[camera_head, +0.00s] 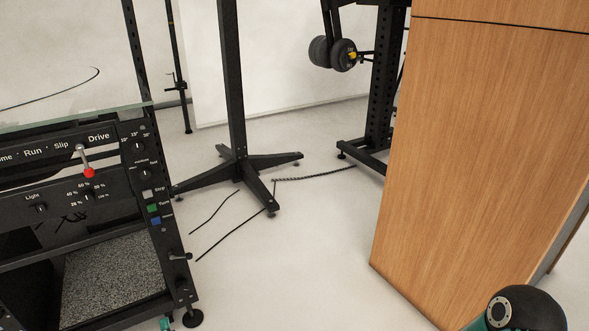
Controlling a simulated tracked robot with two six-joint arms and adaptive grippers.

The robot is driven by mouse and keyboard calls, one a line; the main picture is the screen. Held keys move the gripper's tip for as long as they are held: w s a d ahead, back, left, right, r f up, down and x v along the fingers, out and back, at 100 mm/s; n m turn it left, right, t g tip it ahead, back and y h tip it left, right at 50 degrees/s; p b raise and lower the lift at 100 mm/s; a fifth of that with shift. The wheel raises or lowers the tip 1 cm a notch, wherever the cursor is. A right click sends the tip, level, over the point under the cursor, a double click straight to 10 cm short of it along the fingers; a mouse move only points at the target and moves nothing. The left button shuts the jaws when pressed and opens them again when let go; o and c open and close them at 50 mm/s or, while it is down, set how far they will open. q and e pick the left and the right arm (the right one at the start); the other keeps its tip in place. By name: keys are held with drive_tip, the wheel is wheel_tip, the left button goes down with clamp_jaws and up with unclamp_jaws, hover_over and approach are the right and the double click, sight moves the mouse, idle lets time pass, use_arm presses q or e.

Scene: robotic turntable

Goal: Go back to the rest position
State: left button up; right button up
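Neither of my grippers shows in the head view, so I cannot see whether they are open or shut. A rounded black and teal part, probably a joint of my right arm (524,308), shows at the bottom right corner. It is in front of the lower part of a wooden cabinet. A small teal piece shows at the bottom edge near the left. No object in a gripper is visible.
A black control rack (180,262) with a red-tipped lever (87,168) stands at the left. The wooden cabinet (470,150) fills the right. A black stand (240,158) with spread feet and thin cables (228,228) is between them. Pale floor lies open in the middle.

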use_arm(q)
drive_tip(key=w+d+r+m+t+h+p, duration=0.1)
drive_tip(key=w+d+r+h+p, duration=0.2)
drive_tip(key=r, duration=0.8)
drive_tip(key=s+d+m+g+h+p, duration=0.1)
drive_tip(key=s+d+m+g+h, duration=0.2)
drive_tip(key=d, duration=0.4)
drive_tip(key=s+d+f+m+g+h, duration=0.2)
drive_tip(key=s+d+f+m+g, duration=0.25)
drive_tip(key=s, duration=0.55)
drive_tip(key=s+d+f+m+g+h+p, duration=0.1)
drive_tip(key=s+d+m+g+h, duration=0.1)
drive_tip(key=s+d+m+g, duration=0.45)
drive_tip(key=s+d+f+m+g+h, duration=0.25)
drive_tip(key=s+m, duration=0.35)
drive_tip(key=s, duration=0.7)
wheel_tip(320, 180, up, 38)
drive_tip(key=p, duration=3.8)
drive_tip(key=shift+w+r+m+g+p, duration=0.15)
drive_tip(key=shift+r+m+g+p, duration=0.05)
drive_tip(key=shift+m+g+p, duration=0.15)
use_arm(e)
wheel_tip(320, 180, up, 44)
drive_tip(key=shift+s+f, duration=0.2)
drive_tip(key=shift+s, duration=0.1)
